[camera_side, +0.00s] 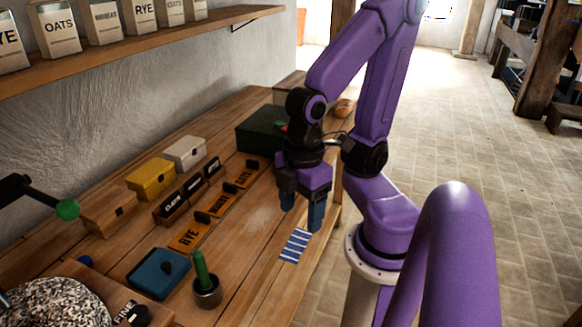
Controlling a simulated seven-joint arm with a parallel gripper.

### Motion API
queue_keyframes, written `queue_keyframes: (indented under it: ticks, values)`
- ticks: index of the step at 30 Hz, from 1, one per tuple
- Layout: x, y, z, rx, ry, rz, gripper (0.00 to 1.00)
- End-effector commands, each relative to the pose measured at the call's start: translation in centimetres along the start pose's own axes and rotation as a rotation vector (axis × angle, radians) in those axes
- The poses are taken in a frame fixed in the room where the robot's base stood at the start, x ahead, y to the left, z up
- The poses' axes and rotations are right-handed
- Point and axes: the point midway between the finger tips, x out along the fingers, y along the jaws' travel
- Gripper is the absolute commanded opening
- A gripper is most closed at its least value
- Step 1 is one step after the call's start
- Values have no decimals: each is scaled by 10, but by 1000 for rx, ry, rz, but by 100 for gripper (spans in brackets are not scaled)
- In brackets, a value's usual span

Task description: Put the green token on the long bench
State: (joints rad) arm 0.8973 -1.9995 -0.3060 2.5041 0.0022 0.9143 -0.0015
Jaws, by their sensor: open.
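The long wooden bench (235,245) runs along the wall, from the lower left to the back. My gripper (302,214) points down above its right edge, with its two blue fingers apart and nothing seen between them. I cannot make out a clear green token. A small red and green thing (281,127) shows at the dark green box (256,142), partly behind my gripper, too small to identify. A green rod (200,270) stands upright in a dark metal cup (207,293) on the bench.
A blue-and-white striped card (295,245) lies below my gripper. Labelled plates (188,237), a yellow box (151,180), a white box (185,153) and a blue tray (158,273) occupy the bench. A green-knobbed lever (67,209) juts in at left. A shelf (150,45) hangs above.

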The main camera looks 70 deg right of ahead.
Motion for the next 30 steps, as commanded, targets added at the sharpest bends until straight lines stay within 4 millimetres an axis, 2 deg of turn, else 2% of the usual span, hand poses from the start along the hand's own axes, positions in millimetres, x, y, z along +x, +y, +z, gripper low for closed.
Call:
queue_keyframes:
  ticks: [9,14,17,22,26,30]
  values:
    - [0,1,-1,9,1,1,69]
    - [-4,18,-13,106,11,12,69]
    - [-9,42,-26,239,25,29,69]
    - [-19,97,-43,505,52,67,69]
    - [-27,143,-47,708,71,99,69]
    - [-35,195,-40,926,91,136,69]
